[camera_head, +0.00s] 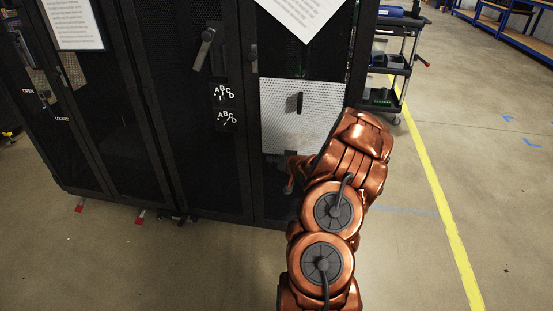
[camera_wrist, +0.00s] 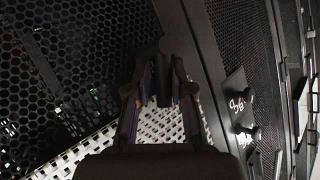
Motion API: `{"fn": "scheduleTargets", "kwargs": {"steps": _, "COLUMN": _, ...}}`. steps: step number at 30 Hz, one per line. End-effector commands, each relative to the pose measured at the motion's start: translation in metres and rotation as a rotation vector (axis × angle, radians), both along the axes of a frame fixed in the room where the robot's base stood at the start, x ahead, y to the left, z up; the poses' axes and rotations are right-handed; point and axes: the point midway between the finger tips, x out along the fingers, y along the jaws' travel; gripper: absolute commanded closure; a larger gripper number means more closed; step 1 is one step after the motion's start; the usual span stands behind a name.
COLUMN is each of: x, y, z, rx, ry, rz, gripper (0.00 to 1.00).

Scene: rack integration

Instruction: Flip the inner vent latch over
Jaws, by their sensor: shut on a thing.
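A white perforated vent panel (camera_head: 285,128) is set in the black rack and carries a dark upright handle (camera_head: 299,102). The panel also shows behind my fingers in the wrist view (camera_wrist: 158,122). My gripper (camera_wrist: 162,98) is shut on a dark, narrow piece (camera_wrist: 163,84) between its fingertips, which appears to be the inner vent latch. The piece is dark on dark, so its exact angle is hard to tell. In the head view my copper arm reaches to the panel's lower edge and hides most of the gripper and the latch.
A dark frame post (camera_wrist: 192,50) stands close to the fingers. Two dials lettered A to D (camera_head: 225,93) and a lever handle (camera_head: 204,48) are on the rack to the left. A tool cart (camera_head: 392,65) stands behind at right. Floor at right (camera_head: 500,200) is clear.

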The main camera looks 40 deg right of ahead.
Motion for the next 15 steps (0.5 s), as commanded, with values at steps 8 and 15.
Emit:
{"fn": "scheduleTargets", "kwargs": {"steps": 8, "x": 0.0053, "y": 0.0095, "z": -0.0001, "rx": -0.03, "ry": 0.046, "rz": 0.019, "gripper": 1.0}}
{"fn": "scheduleTargets", "kwargs": {"steps": 15, "x": 0.0036, "y": 0.0083, "z": -0.0023, "rx": -0.028, "ry": 0.049, "rz": 0.015, "gripper": 0.72}}
